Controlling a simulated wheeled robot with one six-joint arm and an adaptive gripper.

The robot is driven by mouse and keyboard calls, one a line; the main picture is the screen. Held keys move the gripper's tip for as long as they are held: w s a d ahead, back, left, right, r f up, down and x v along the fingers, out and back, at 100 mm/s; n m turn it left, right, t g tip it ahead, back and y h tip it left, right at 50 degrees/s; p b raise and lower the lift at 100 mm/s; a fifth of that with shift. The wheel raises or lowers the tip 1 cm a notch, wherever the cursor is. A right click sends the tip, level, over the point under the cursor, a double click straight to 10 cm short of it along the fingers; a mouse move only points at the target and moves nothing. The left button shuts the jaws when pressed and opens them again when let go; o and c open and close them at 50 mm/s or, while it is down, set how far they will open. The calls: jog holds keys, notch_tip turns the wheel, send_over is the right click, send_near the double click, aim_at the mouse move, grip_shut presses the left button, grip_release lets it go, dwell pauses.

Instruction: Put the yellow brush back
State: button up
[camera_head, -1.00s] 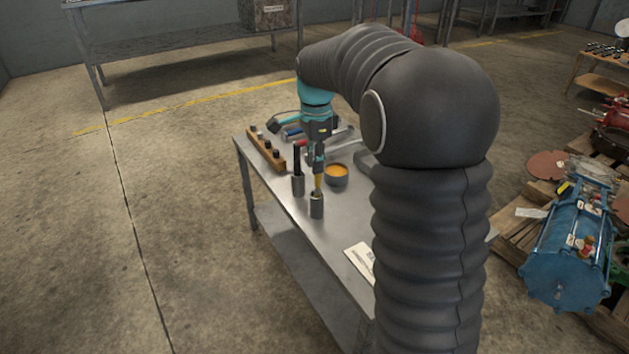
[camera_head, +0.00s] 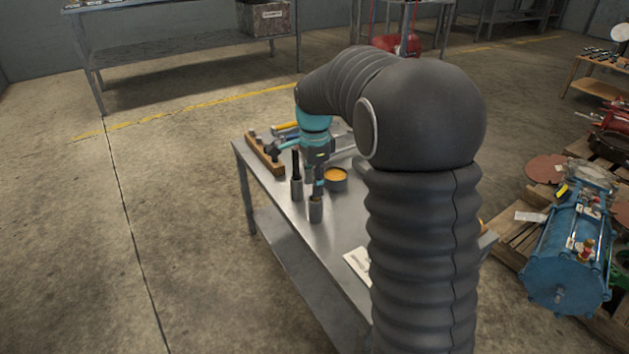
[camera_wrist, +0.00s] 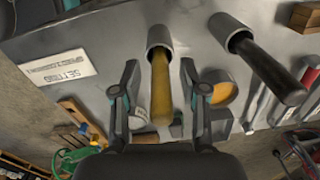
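The yellow brush (camera_wrist: 160,92) stands with its handle up in a grey metal cup (camera_wrist: 160,38) in the wrist view. The same cup shows on the steel table in the head view (camera_head: 315,210), where the brush is mostly hidden by my gripper. My gripper (camera_wrist: 159,65) is open, with one finger on each side of the yellow handle and gaps visible on both sides. In the head view my gripper (camera_head: 318,186) is just above the cup.
A second cup (camera_head: 297,189) beside it holds a black-handled tool (camera_wrist: 268,68). A bowl with orange contents (camera_head: 336,177) stands close on the right. A wooden rack (camera_head: 265,155) and several tools lie at the back. A printed card (camera_head: 357,264) lies on the clearer front part.

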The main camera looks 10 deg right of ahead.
notch_tip(320, 180, up, 12)
jog(key=shift+f+p, duration=0.25)
jog(key=shift+p, duration=0.35)
jog(key=shift+s+r, duration=0.15)
jog(key=shift+r, duration=0.3)
jog(key=s+r+n+t, duration=0.25)
jog(key=s+n, duration=0.55)
jog(key=s, duration=0.9)
jog(key=s+f+n+t, duration=0.1)
jog(key=s+f+n, duration=0.2)
jog(key=s, duration=0.3)
jog(key=s+f+n+t, duration=0.2)
jog(key=s+f+n, duration=0.2)
jog(key=s, duration=0.3)
jog(key=shift+d+n, duration=0.3)
jog(key=shift+n, duration=0.3)
